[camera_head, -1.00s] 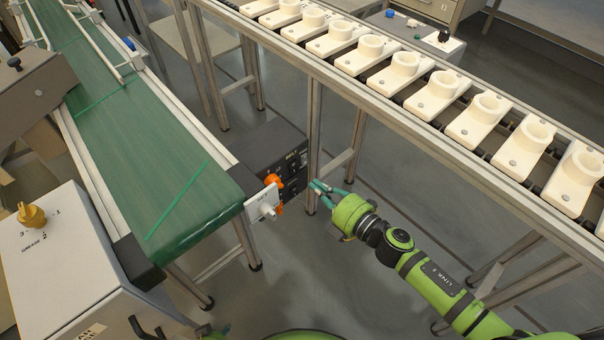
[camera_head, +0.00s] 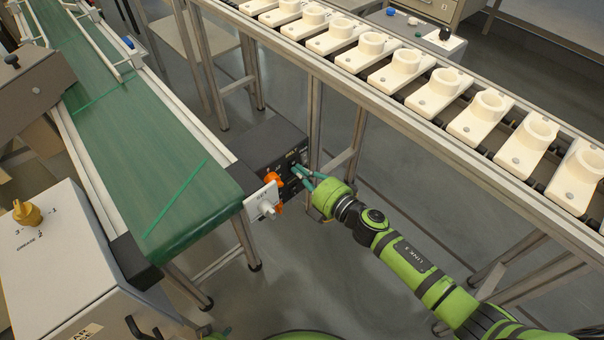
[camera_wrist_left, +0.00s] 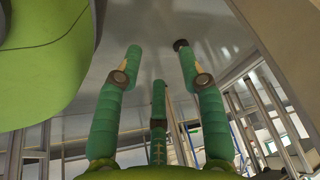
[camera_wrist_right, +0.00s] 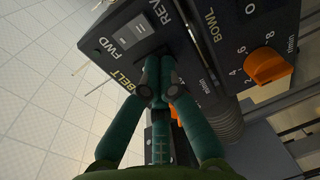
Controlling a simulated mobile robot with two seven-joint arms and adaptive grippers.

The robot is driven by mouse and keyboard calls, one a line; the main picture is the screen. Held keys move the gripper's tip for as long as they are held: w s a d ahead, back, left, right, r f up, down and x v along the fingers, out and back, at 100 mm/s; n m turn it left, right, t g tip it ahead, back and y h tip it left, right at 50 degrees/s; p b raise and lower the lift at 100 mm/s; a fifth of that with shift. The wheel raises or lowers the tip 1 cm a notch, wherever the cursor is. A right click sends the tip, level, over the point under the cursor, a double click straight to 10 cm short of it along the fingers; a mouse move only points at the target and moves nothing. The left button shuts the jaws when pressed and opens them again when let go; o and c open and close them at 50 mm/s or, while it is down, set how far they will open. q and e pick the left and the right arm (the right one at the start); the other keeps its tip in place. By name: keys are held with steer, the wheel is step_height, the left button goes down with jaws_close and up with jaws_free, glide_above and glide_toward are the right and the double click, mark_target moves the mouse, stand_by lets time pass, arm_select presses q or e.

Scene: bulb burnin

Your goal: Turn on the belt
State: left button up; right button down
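The green conveyor belt (camera_head: 150,140) runs along the left. A dark control box (camera_head: 268,148) sits at its near end. In the right wrist view its panel shows a grey rocker switch (camera_wrist_right: 131,36) beside the FWD and REV labels, with a BELT label (camera_wrist_right: 127,82) close by. My right gripper (camera_head: 299,174) is at the panel's face. In the right wrist view its fingers (camera_wrist_right: 156,66) are drawn together just beside the rocker and the BELT label; they hide what lies behind them, and contact is unclear. My left gripper (camera_wrist_left: 158,50) is spread open and empty.
Orange knobs are on the panel, one (camera_wrist_right: 268,66) on a numbered scale near BOWL. A white tag (camera_head: 262,202) hangs at the belt's end. A rail with white holders (camera_head: 435,95) crosses above the right side. A grey cabinet (camera_head: 70,260) stands at lower left.

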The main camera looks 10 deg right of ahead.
arm_select(q)
step_height(320, 180, up, 8)
steer(key=w+d+g+b, duration=0.1)
steer(key=b, duration=0.6)
steer(key=shift+d+f+g, duration=0.15)
steer(key=shift+d+g, duration=0.1)
steer(key=shift+g, duration=0.05)
arm_select(e)
steer(key=shift+w+a+t+y, duration=0.15)
steer(key=shift+w+t+y, duration=0.1)
steer(key=shift+t+y, duration=0.55)
arm_select(q)
steer(key=shift+w, duration=0.1)
steer(key=shift+f+n, duration=0.1)
steer(key=shift+n, duration=0.2)
arm_select(e)
steer(key=v, duration=1.2)
steer(key=shift+s+f, duration=0.2)
